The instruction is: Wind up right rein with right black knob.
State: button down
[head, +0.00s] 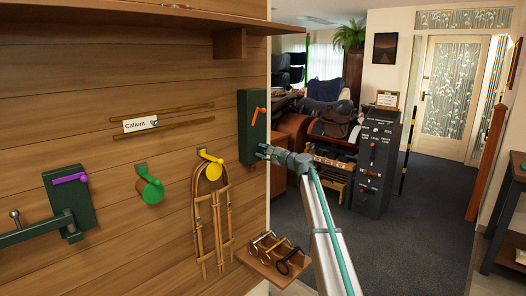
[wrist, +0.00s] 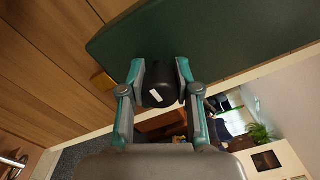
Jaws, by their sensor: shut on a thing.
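In the wrist view the black knob (wrist: 157,90), with a small white mark on its face, stands out from a dark green panel (wrist: 225,42). My gripper (wrist: 160,72) has its two fingers closed on the knob's sides. In the head view my gripper (head: 263,152) is at the lower part of the dark green panel (head: 246,132) on the wooden wall's right end, below an orange lever (head: 258,111). The knob is hidden there by my gripper. I cannot make out which strap is the right rein.
A small wooden shelf (head: 255,263) with bits sits below. A dark control cabinet (head: 372,160) stands behind right.

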dwell(0.4)
jog(key=c, duration=0.8)
grip_release()
jog(key=v, duration=1.2)
